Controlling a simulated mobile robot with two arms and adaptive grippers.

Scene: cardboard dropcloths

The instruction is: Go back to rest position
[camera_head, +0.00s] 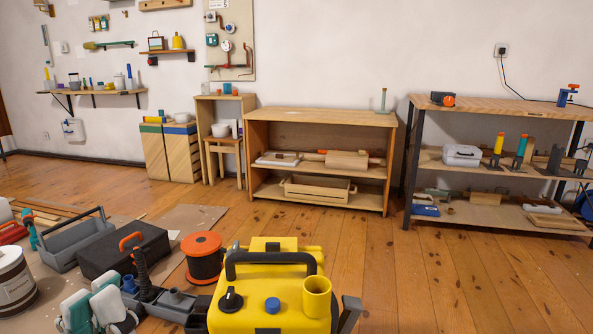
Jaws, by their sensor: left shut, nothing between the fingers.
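My right gripper is not in view.
A yellow machine (270,301) with a black handle stands close in front. Left of it are an orange reel (203,257), a black box (123,250), a grey tote (75,244) and a bucket (14,284). A wooden shelf (320,116) and a workbench (515,106) line the wall. Floor at right is clear.

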